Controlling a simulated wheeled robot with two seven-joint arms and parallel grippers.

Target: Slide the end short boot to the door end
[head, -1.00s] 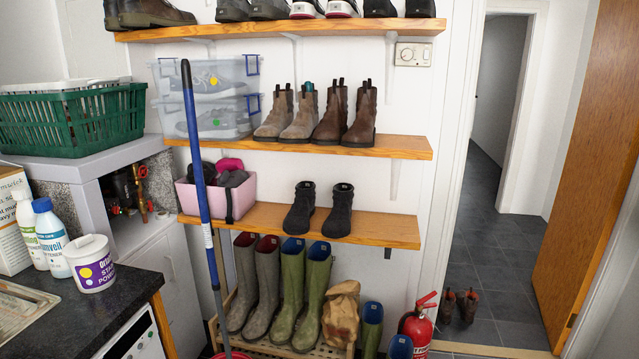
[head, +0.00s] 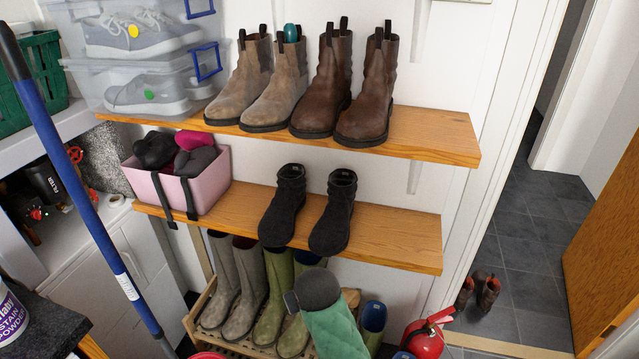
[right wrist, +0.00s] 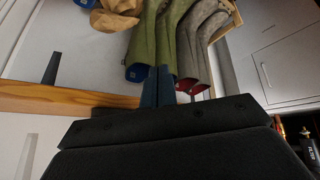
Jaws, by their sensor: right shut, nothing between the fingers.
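Two black short boots stand apart on the middle shelf (head: 400,240): a left one (head: 282,208) and a right one (head: 332,215), with bare shelf to the right, toward the door. On the shelf above, a tan pair (head: 240,85) and a brown pair of short boots stand, the end brown boot (head: 366,90) nearest the door. A short blue-green welly (head: 373,322) stands low by the rack. My right gripper (right wrist: 157,84) is shut and empty in the right wrist view, in front of the green wellies (right wrist: 150,45). My left gripper is out of view.
A pink basket (head: 205,180) sits on the middle shelf's left. A blue pole (head: 80,190) leans at the left. Tall wellies (head: 220,285) stand on the low rack. A red extinguisher (head: 425,340) stands near the doorway. The upper shelf's right end (head: 440,135) is clear.

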